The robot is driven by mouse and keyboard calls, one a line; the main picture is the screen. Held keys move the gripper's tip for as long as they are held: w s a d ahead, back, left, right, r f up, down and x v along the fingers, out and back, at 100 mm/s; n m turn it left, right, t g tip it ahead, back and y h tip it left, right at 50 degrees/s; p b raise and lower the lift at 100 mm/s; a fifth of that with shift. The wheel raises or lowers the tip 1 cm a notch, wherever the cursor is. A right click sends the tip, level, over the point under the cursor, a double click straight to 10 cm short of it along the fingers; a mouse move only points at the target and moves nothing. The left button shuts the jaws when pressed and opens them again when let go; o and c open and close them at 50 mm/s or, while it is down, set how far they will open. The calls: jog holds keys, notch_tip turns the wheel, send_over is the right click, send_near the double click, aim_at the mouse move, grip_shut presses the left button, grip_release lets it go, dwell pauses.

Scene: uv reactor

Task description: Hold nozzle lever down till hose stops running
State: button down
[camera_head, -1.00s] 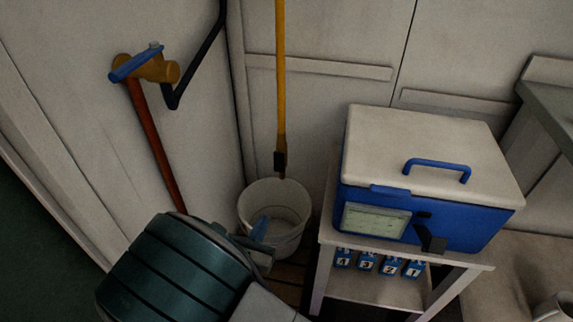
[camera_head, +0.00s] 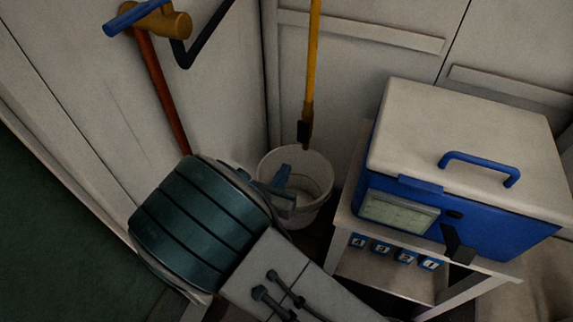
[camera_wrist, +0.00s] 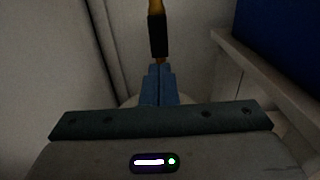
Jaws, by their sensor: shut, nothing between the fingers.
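A brass valve (camera_head: 165,24) with a blue lever (camera_head: 137,17) is on the wall at the upper left in the head view. A red hose (camera_head: 160,90) runs down from it and passes behind my arm. I cannot make out a nozzle or its lever for certain. My gripper (camera_head: 284,174) has blue fingers, shut and empty, in front of the white bucket (camera_head: 318,165). In the wrist view the closed fingertips (camera_wrist: 159,68) appear just below the black sleeve (camera_wrist: 158,36) of a yellow pole. Whether they touch it cannot be told.
A blue box with a white lid (camera_head: 465,125) sits on a white stand (camera_head: 345,215) at the right. Walls close in behind and left. Dark green floor (camera_head: 60,240) is clear at lower left.

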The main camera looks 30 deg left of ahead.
aim_at(302, 133)
jog(key=w+b, duration=0.1)
jog(key=w, duration=0.3)
jog(key=w+a, duration=0.1)
jog(key=w, duration=0.3)
jog(key=w+b, duration=0.1)
jog(key=w, duration=0.3)
jog(key=shift+a+b, duration=0.2)
jog(key=shift+b, duration=0.15)
jog(key=shift+a, duration=0.1)
